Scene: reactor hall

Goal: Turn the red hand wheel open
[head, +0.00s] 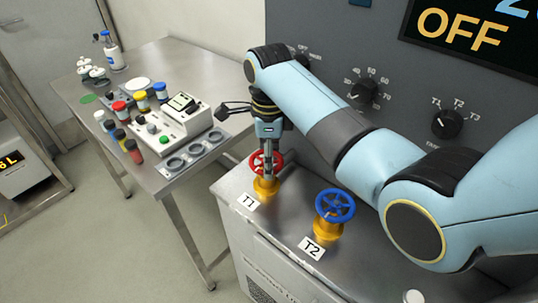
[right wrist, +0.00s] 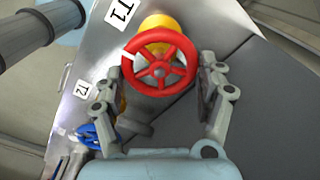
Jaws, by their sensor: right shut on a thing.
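The red hand wheel (head: 280,161) sits on a yellow valve body (head: 266,186) beside the T1 label, on the metal cabinet top. It also shows in the right wrist view (right wrist: 159,69), with a white mark on its upper left rim. My right gripper (head: 268,168) comes down onto the wheel from above and hides part of it. In the right wrist view its fingers (right wrist: 161,78) stand on opposite sides of the rim, shut on the wheel. My left gripper is not in view.
A blue hand wheel (head: 335,204) on a yellow valve stands close by at T2. A grey panel with dials (head: 447,123) and a display reading OFF (head: 460,28) rises behind. A metal table (head: 160,178) with bottles, vials and an instrument (head: 172,130) stands at left.

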